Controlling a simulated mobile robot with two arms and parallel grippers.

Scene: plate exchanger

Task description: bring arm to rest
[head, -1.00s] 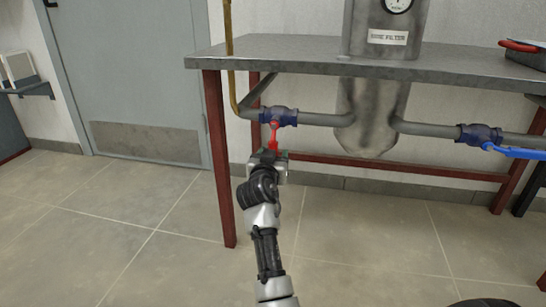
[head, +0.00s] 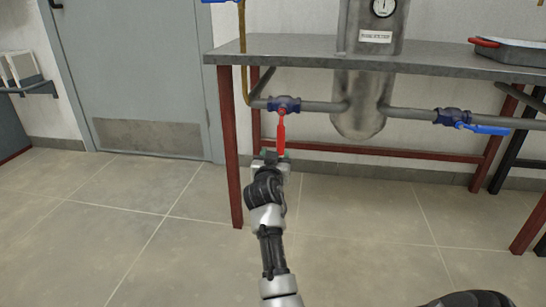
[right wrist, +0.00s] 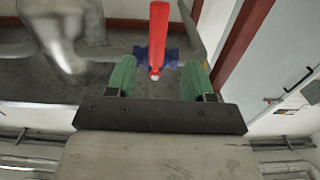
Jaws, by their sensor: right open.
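The red lever (head: 281,133) hangs straight down from the left blue valve (head: 284,104) on the pipe under the table. My right gripper (head: 271,156) is just below and beside the lever's lower end. In the right wrist view, its green fingers (right wrist: 158,78) are apart with nothing clamped between them. The red lever (right wrist: 159,30) and blue valve (right wrist: 146,54) show beyond the fingertips. Whether a finger touches the lever cannot be told. My left gripper is not in view.
The table (head: 300,52) has red legs; its front left leg (head: 231,150) is close left of my right arm. A steel filter vessel (head: 358,105) hangs through it. A second valve with a blue lever (head: 488,129) is at right. The floor (head: 130,230) is clear.

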